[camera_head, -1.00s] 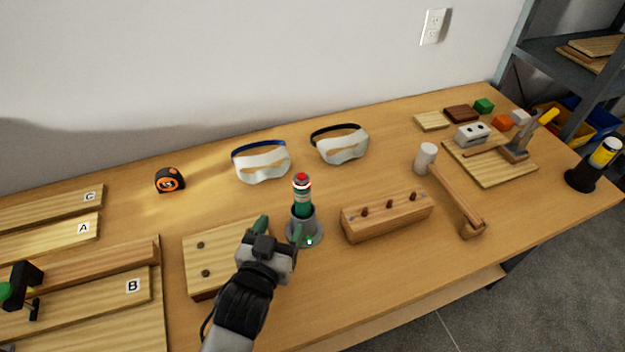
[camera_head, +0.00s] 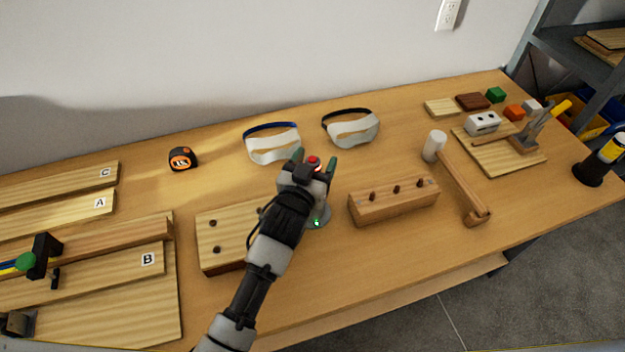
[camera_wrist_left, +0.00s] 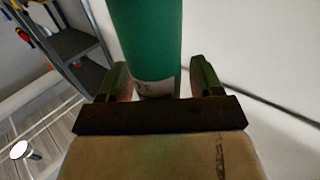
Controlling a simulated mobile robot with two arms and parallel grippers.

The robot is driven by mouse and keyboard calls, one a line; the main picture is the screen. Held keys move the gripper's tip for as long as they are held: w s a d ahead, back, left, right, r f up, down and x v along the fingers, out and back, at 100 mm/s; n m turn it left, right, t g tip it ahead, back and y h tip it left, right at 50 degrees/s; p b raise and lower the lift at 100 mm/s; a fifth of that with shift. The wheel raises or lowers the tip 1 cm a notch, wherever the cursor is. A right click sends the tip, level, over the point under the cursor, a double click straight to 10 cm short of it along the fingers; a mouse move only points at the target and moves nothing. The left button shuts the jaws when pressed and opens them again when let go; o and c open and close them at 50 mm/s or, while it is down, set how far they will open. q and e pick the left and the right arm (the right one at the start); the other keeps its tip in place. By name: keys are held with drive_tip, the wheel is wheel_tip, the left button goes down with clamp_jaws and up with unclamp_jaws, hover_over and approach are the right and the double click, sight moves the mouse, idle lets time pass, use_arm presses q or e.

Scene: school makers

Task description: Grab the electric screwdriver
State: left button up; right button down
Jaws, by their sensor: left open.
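In the left wrist view the green body (camera_wrist_left: 150,40) stands between the two open fingers (camera_wrist_left: 160,78), with a visible gap at the right finger. My right gripper is not in view.
A wooden block with pegs (camera_head: 393,202) stands just right of the holder, and a board with holes (camera_head: 226,238) lies to its left. Two pairs of goggles (camera_head: 273,150) (camera_head: 351,131) lie behind. A mallet (camera_head: 462,186) lies further right. The front table strip is clear.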

use_arm(q)
drive_tip(key=shift+w, duration=0.2)
drive_tip(key=shift+s, duration=0.15)
drive_tip(key=shift+c, duration=1.1)
clamp_jaws()
drive_tip(key=shift+r, duration=0.15)
